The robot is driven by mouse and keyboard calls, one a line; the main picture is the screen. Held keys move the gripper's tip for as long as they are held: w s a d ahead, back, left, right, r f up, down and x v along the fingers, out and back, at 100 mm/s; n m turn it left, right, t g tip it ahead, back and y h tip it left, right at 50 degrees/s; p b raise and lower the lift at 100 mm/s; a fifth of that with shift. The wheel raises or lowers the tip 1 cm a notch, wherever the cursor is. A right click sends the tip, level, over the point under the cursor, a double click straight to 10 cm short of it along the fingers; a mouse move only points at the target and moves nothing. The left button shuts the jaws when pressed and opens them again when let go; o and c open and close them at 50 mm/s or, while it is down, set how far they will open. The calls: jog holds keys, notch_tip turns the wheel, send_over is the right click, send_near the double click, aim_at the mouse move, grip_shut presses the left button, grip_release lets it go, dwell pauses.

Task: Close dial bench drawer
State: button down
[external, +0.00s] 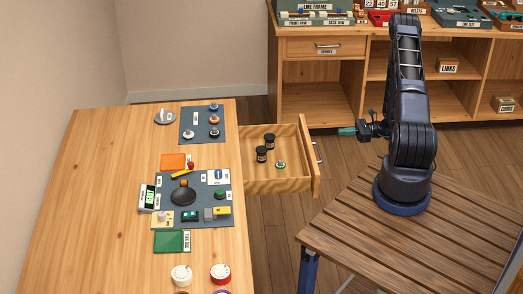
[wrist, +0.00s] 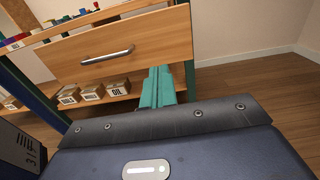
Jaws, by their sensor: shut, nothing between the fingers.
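The dial bench drawer (external: 275,184) is pulled out from the right side of the wooden bench (external: 110,200). Its front with a metal handle (external: 318,153) faces my arm. It holds two dark jars (external: 265,147) and a small green-ringed item (external: 280,164). My gripper (external: 346,131) is shut and empty, its teal fingers pointing left, a short way right of the drawer front and apart from it in the external view. In the wrist view the fingers (wrist: 158,78) overlap the lower right of the drawer front (wrist: 150,42), handle (wrist: 107,55) to their left; contact cannot be told.
Dial parts, mats and tins (external: 181,274) lie on the bench top. Boxes (wrist: 92,90) sit on a shelf below the drawer. A second wooden cabinet (external: 326,75) with a shut drawer stands at the back. Open floor lies between the drawer and my slatted platform (external: 420,240).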

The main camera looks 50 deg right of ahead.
jog(key=x, duration=1.4)
jog(key=shift+f, duration=0.3)
jog(key=shift+d, duration=0.15)
